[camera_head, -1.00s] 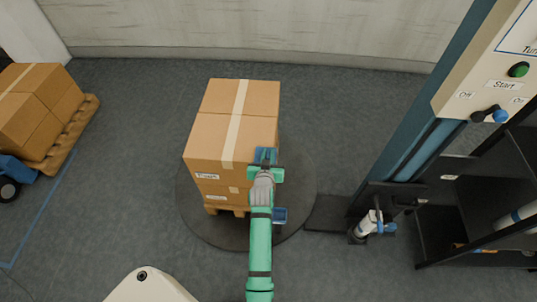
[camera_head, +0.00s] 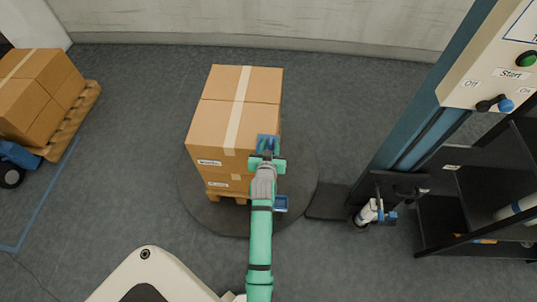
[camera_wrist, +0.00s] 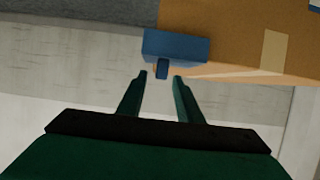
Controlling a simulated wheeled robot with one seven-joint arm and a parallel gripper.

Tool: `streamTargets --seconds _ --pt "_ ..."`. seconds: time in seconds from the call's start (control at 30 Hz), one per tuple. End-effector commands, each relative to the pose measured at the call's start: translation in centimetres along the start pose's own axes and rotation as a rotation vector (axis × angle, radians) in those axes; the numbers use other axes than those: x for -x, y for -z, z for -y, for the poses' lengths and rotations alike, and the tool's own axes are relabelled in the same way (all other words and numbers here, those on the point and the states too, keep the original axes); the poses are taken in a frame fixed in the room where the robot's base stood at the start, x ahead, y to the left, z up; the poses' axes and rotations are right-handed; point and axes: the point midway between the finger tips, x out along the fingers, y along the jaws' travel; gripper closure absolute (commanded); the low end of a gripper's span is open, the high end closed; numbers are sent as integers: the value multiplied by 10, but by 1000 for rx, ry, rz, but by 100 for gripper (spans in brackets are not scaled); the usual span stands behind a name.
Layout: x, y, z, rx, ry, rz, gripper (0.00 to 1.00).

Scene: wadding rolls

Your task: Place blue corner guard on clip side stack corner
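The blue corner guard (camera_head: 268,143) sits against the right front top corner of the carton stack (camera_head: 220,125). The wrist view shows the guard (camera_wrist: 175,46) at the carton's (camera_wrist: 240,30) corner, with a small tab sticking out toward my fingers. My gripper (camera_head: 266,161) is just in front of the guard. In the wrist view my gripper (camera_wrist: 161,77) has its two fingers apart, with the tab at or just beyond the gap between their tips. No finger clearly touches it. A blue part (camera_head: 280,204), perhaps the clip, shows low beside the stack, partly behind my arm.
The stack stands on a pallet on a round turntable (camera_head: 300,180). At right are a wrapper mast (camera_head: 415,130) with a control panel and a black shelf (camera_head: 460,205). Another loaded pallet (camera_head: 65,125) stands at left. Grey floor is clear between.

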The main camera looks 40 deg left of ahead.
Motion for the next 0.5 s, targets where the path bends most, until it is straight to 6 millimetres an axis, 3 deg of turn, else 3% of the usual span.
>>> streamTargets --seconds 0.3,0.5 --pt "65 -1 0 -1 1 0 68" --pt "89 0 0 0 0 0 68"
